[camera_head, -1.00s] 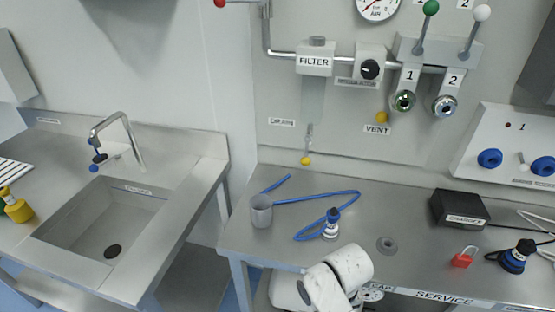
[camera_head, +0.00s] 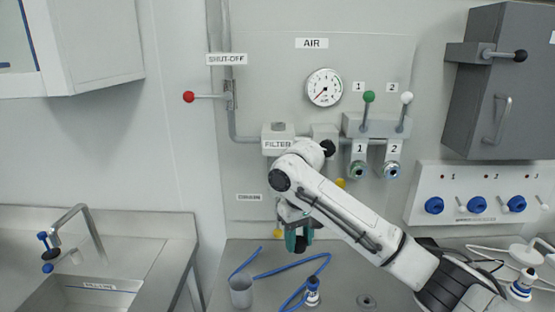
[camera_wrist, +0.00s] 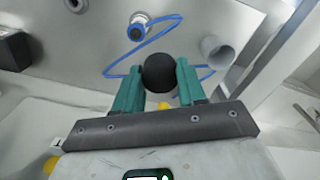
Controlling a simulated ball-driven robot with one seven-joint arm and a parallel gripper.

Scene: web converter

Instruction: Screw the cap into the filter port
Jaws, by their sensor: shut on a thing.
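My gripper (camera_head: 299,238) hangs pointing down in front of the panel, below the filter block (camera_head: 278,143), above the back of the counter. Its green fingers are shut on a black rounded piece, taken as the cap (camera_wrist: 161,72), which also shows at the fingertips in the head view (camera_head: 302,245). The block is labelled FILTER and has a grey top piece. My arm covers the area under it, so the port cannot be made out. In the wrist view the fingers close on both sides of the cap, above the counter; the filter is not seen there.
A grey cup (camera_head: 241,291), a blue hose (camera_head: 290,263) and a blue-white fitting (camera_head: 312,291) are on the counter (camera_head: 345,265). Valve levers with green (camera_head: 369,97) and white (camera_head: 406,98) knobs stand right of the filter. A red-knobbed lever (camera_head: 189,97) is left. A sink is lower left.

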